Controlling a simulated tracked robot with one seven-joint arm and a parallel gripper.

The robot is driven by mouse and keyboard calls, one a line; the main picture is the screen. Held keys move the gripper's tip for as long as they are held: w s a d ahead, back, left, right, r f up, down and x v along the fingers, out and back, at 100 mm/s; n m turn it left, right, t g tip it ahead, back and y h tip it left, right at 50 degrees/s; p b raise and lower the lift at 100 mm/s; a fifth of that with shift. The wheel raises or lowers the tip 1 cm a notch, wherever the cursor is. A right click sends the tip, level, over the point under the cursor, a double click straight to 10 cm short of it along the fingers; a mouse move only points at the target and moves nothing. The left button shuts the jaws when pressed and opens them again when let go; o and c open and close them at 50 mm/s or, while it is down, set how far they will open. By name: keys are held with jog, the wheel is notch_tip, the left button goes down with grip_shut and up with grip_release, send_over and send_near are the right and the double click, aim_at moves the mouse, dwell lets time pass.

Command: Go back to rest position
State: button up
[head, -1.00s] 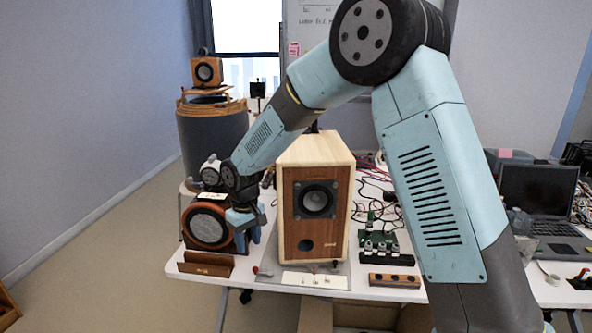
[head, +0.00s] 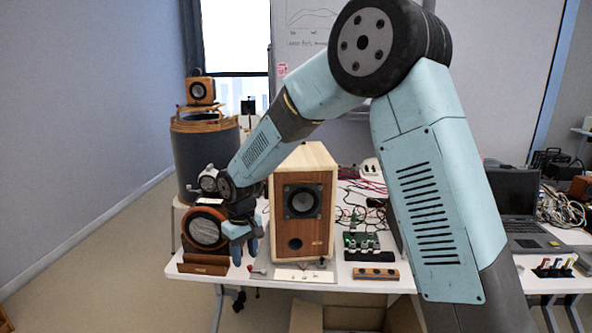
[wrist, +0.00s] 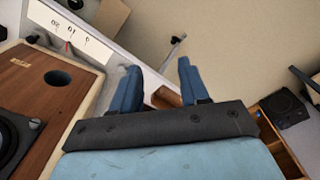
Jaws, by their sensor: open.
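My gripper (head: 243,247) is open and empty, low at the left front of the white table (head: 440,278). It hangs in the gap between a round orange-rimmed speaker driver (head: 205,229) on its left and a wooden box speaker (head: 303,208) on its right. In the wrist view, the two blue fingers of my gripper (wrist: 158,82) are spread with nothing between them. The wooden speaker (wrist: 38,88) fills the left of that view. I cannot tell in the head view whether a finger touches anything.
A brown holder (head: 203,265) stands at the front left edge, and a white numbered card (head: 303,276) lies before the box speaker. A circuit board (head: 362,240), a wooden block (head: 376,273) and a laptop (head: 517,208) stand to the right. Floor is open left of the table.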

jog(key=s+d+r+m+t, duration=0.1)
jog(key=s+d+r+m, duration=0.1)
jog(key=d+r, duration=0.8)
jog(key=s+d+r+m+t, duration=0.1)
jog(key=s+d+r+m, duration=0.15)
jog(key=d+r, duration=0.65)
jog(key=s+d+r+m+t, duration=0.3)
jog(key=s+d+m, duration=0.1)
jog(key=s+d, duration=1.4)
jog(key=shift+s+d+r+m, duration=0.2)
jog(key=shift+s+m, duration=0.15)
jog(key=shift+s, duration=0.15)
